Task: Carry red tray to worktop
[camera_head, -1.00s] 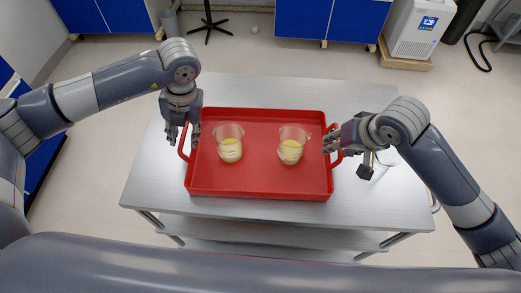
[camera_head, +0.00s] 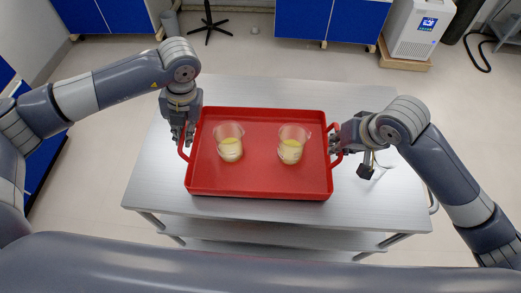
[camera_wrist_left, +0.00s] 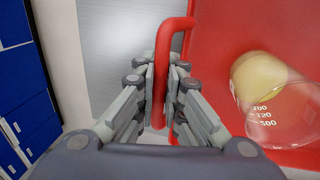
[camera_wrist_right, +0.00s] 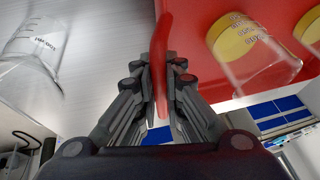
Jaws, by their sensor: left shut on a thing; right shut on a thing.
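The red tray (camera_head: 258,185) is over the metal cart. Two beakers with yellow contents stand upright in it, a left beaker (camera_head: 230,149) and a right beaker (camera_head: 291,151). My left gripper (camera_head: 184,138) is shut on the tray's left handle, whose red bar passes between its fingers in the left wrist view (camera_wrist_left: 159,85). My right gripper (camera_head: 335,142) is shut on the right handle, which also shows between its fingers in the right wrist view (camera_wrist_right: 161,70). I cannot tell for certain whether the tray clears the cart top.
The metal cart (camera_head: 165,196) has a lower shelf. A clear beaker (camera_wrist_right: 38,50) stands on the cart beyond the tray's right side. Blue cabinets (camera_head: 302,18) and a white unit (camera_head: 413,33) line the back. Open floor lies around the cart.

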